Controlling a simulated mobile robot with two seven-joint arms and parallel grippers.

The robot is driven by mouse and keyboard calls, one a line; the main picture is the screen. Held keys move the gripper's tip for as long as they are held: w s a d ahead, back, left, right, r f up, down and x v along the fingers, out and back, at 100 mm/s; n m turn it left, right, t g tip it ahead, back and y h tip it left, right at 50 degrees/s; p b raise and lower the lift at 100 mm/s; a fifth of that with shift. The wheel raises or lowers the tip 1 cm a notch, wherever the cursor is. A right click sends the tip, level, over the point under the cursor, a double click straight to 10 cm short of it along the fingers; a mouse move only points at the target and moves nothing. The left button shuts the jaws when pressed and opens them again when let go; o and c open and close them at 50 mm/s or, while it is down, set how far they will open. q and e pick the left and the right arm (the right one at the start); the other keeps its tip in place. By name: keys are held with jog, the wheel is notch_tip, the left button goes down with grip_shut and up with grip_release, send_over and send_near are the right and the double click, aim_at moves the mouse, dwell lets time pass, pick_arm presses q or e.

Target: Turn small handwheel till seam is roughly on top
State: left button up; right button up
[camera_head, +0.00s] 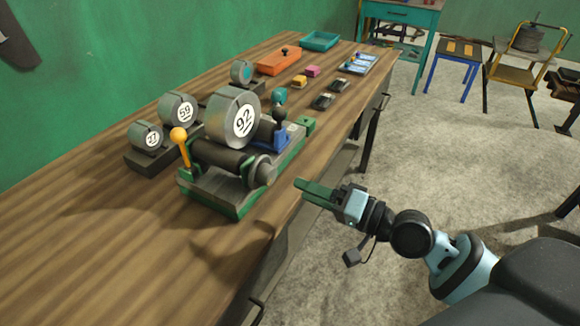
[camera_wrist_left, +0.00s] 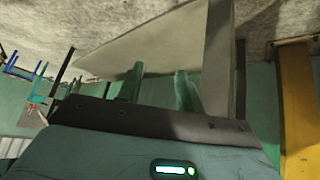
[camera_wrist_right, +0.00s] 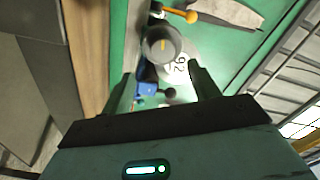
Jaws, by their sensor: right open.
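The small handwheel (camera_head: 264,169) is a grey round wheel at the near end of the green-based machine (camera_head: 225,201), low on its right side. In the right wrist view the handwheel (camera_wrist_right: 158,46) faces me and a short yellow mark shows on its face. My right gripper (camera_head: 304,187) is open and empty, just right of the handwheel and apart from it, beyond the bench edge. Its fingers stand apart in the right wrist view (camera_wrist_right: 165,78). My left gripper (camera_wrist_left: 158,75) shows only in its own wrist view, fingers apart, nothing between them.
A large disc marked 92 (camera_head: 235,117) and a yellow-knobbed lever (camera_head: 180,138) rise from the machine. Discs marked 59 (camera_head: 180,111) and 27 (camera_head: 147,135) stand behind on a dark rack. A blue block (camera_head: 281,135) sits farther along. The near wooden bench (camera_head: 95,245) is clear.

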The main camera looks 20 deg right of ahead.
aim_at(273, 177)
jog(key=x, duration=0.2)
jog(key=p+x, duration=0.1)
jog(key=x, duration=0.3)
jog(key=shift+w+a+r, duration=0.25)
jog(key=shift+a+r, duration=0.05)
jog(key=shift+a, duration=0.05)
jog(key=shift+w+a+f+p, duration=0.1)
jog(key=shift+w+a+p, duration=0.2)
jog(key=shift+w, duration=0.1)
pick_arm(q)
jog(key=shift+s+a+r, duration=0.1)
jog(key=shift+r, duration=0.65)
pick_arm(e)
jog(key=c, duration=1)
pick_arm(q)
jog(key=shift+w, duration=0.2)
pick_arm(e)
jog(key=shift+n, duration=0.3)
